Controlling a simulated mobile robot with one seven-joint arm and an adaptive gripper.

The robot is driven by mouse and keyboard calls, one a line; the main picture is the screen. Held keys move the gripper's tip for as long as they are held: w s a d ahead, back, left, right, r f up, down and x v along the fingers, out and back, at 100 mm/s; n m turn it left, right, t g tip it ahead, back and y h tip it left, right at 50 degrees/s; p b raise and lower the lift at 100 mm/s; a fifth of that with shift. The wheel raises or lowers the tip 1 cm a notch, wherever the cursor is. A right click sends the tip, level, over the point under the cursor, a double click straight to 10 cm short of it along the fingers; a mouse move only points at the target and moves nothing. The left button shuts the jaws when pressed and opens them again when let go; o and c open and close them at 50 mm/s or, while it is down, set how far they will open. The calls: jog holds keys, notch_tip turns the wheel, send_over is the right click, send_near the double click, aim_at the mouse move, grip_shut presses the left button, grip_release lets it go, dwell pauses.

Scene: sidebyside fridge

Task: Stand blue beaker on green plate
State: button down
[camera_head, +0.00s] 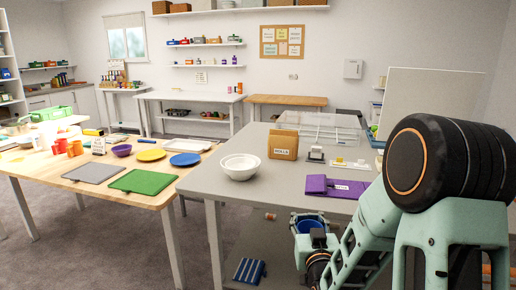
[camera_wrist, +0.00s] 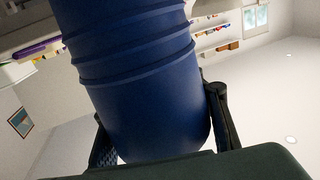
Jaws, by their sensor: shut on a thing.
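The blue beaker (camera_wrist: 145,85) fills the middle of the wrist view, with raised ribs around its side. My gripper (camera_wrist: 162,118) is shut on it, a finger on each side. In the head view the beaker (camera_head: 308,224) is held beside the front edge of the grey table, below its top, partly hidden by my gripper (camera_head: 312,232). I see no round green plate for certain. A flat green rectangular board (camera_head: 143,181) lies on the wooden table's near right part.
On the wooden table (camera_head: 50,170) are a grey board (camera_head: 92,172), purple bowl (camera_head: 121,150), yellow plate (camera_head: 151,155), blue plate (camera_head: 185,159) and orange cups (camera_head: 74,147). The grey table (camera_head: 225,190) holds white bowls (camera_head: 239,167), a brown box (camera_head: 284,144) and purple cloth (camera_head: 335,187).

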notch_tip(320, 180, up, 21)
jog(key=p, duration=1.9)
jog(key=shift+p, duration=0.3)
